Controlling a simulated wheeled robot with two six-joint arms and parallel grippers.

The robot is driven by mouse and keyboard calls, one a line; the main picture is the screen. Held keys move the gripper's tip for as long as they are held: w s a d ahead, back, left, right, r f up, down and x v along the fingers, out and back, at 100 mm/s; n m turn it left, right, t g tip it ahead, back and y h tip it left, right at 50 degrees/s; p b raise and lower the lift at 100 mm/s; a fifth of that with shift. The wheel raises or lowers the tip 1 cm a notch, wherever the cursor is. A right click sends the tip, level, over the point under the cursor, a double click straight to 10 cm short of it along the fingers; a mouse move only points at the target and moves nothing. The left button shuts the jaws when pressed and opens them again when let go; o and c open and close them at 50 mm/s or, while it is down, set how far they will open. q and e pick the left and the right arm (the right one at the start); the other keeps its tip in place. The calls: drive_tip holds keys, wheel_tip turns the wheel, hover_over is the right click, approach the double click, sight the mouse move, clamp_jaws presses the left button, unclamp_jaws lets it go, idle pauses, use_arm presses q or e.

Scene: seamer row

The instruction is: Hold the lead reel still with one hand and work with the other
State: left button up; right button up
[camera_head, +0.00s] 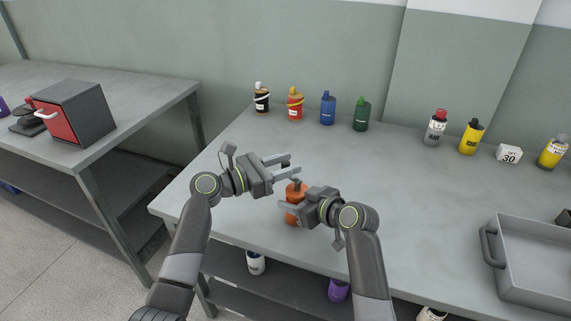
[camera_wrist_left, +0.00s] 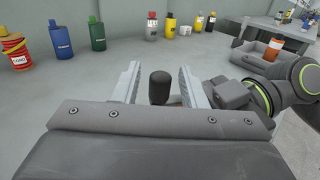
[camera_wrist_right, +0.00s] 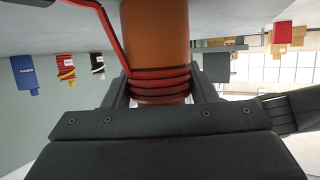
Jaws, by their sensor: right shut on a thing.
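The lead reel (camera_head: 292,213) is an orange cylinder standing near the table's front edge. In the right wrist view several turns of red lead (camera_wrist_right: 160,84) wrap around it, and one strand runs off to the upper left. My right gripper (camera_wrist_right: 157,98) is shut on the reel, with one finger on each side at the windings. My left gripper (camera_head: 289,167) is open above and just behind the reel. In the left wrist view a dark rounded knob (camera_wrist_left: 158,87) stands between its fingers, with a gap on both sides. The knob's base is mostly hidden.
Black (camera_head: 261,101), red (camera_head: 295,104), blue (camera_head: 327,108) and green (camera_head: 361,114) containers stand along the back. Further right are more bottles and a white date block (camera_head: 509,154). A grey tray (camera_head: 487,245) sits at the right. The middle of the table is clear.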

use_arm(q)
drive_tip(key=shift+d, duration=0.15)
drive_tip(key=shift+c, duration=0.2)
clamp_jaws()
drive_tip(key=shift+t, duration=0.3)
drive_tip(key=shift+s+a+n+t+y, duration=0.15)
drive_tip(key=shift+s+n+t+y, duration=0.1)
drive_tip(key=shift+n+t+y, duration=0.55)
drive_tip(key=shift+s+a+n+t+y, duration=0.15)
drive_tip(key=shift+s+n+t+y, duration=0.05)
drive_tip(key=shift+n+t+y, duration=0.6)
drive_tip(key=shift+s+a+n+t+y, duration=0.15)
drive_tip(key=shift+s+n+t+y, duration=0.1)
drive_tip(key=shift+n+t+y, duration=0.55)
drive_tip(key=shift+o, duration=0.2)
unclamp_jaws()
